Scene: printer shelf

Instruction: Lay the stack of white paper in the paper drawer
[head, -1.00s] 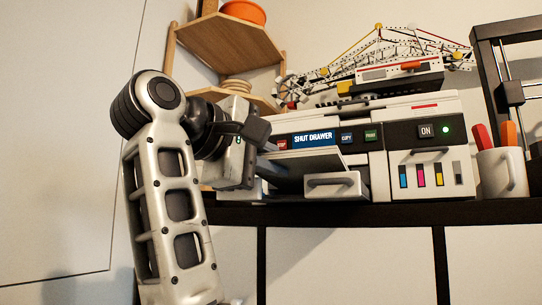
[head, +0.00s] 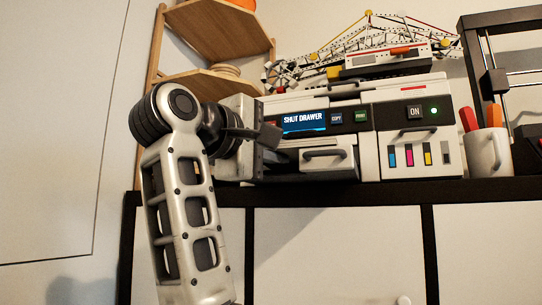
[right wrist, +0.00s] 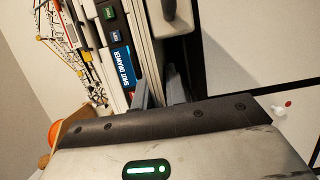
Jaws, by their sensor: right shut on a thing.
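The printer (head: 395,115) stands on a dark shelf, and its display reads SHUT DRAWER. The white front of the paper drawer (head: 342,162), with a grey handle, shows low in the printer. My right gripper (head: 270,138) is at the printer's left part, its fingers pointing right. It is shut on what appears to be the stack of white paper, a thin pale slab (head: 285,158) mostly hidden and in shadow. In the right wrist view the fingers (right wrist: 158,95) close beside pale layered edges under the display. Whether the paper touches the drawer cannot be told. My left gripper is out of view.
A model crane (head: 365,55) rests on top of the printer. A white mug (head: 484,152) with pens stands at its right, beside a dark frame (head: 490,85). A wooden corner shelf (head: 212,85) rises behind my arm. Below the dark shelf (head: 400,190) are pale panels.

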